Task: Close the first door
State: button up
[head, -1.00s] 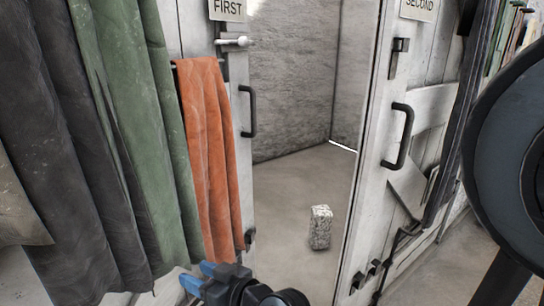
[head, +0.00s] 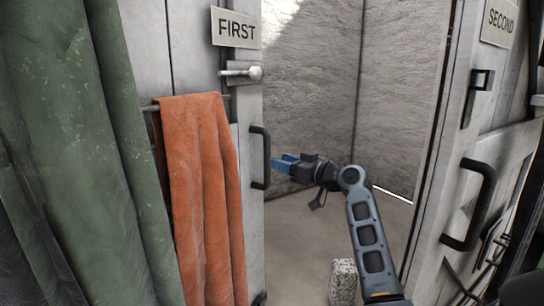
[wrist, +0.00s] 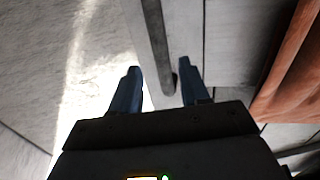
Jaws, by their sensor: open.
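The first door (head: 190,70) is a pale plank door with a FIRST sign (head: 236,28), standing at the left of the opening. Its dark vertical handle (head: 266,158) is near the door's free edge. My gripper (head: 282,162) is open, with blue fingers pointing left at the handle in the head view. In the wrist view, the handle (wrist: 157,50) runs down between the two spread fingers (wrist: 158,88), its lower end near the right finger. I cannot tell whether a finger touches it.
An orange cloth (head: 200,190) hangs from a rail on the first door, with green curtains (head: 85,130) farther left. The second door (head: 500,110) has its own dark handle (head: 468,205) at right. A speckled block (head: 343,280) stands on the floor between the doors.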

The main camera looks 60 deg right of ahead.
aim_at(267, 179)
jog(key=x, duration=0.6)
jog(key=shift+w+p, duration=0.3)
jog(key=shift+p, duration=0.1)
jog(key=shift+c, duration=0.3)
grip_shut()
